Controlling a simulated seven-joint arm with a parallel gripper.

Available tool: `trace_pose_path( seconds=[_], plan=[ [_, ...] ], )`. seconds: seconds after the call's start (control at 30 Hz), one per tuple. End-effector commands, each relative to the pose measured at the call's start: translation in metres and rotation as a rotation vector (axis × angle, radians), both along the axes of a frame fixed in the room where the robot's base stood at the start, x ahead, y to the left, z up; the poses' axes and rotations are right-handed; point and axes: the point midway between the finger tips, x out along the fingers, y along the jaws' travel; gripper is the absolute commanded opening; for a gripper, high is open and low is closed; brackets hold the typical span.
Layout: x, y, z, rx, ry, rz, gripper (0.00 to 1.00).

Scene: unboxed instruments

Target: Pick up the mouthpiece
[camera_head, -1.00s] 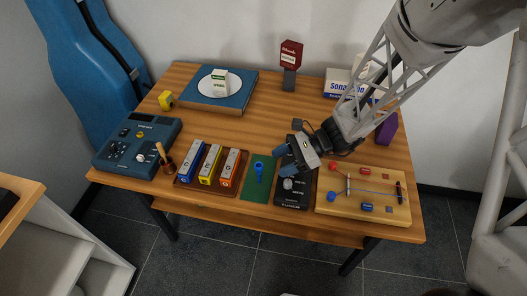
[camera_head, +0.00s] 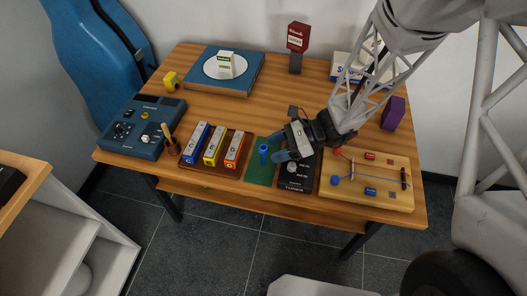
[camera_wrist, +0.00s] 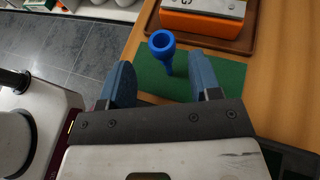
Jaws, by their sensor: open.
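The mouthpiece is the blue cup-ended piece (camera_head: 264,150) on a green mat (camera_head: 257,175) near the front edge of the table. In the wrist view the blue mouthpiece (camera_wrist: 163,47) stands on the green mat (camera_wrist: 226,72), its round open cup toward the camera. My gripper (camera_head: 272,155) is just right of the mouthpiece in the head view, its blue fingers pointing left. In the wrist view my gripper (camera_wrist: 165,85) has its two blue fingers wide apart, with the mouthpiece beyond and between their tips. Nothing is held.
A brown tray with blue, yellow and orange blocks (camera_head: 236,150) lies left of the mat. A black pedal-like box (camera_head: 298,176) lies right of it, partly under my gripper. A wooden board with a string (camera_head: 366,198) is farther right. The table behind the mat is clear.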

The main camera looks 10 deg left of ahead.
Motion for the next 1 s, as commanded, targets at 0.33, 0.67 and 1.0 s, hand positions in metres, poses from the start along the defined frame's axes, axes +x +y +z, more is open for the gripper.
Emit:
trace_pose_path(
  seconds=[0.33, 0.67, 1.0],
  plan=[
    [-0.003, 0.007, -0.003, -0.001, -0.001, 0.000, 0.57],
    [-0.004, 0.012, -0.005, -0.001, -0.001, 0.001, 0.57],
    [-0.011, 0.039, -0.015, 0.000, 0.001, 0.002, 0.57]
  ],
)
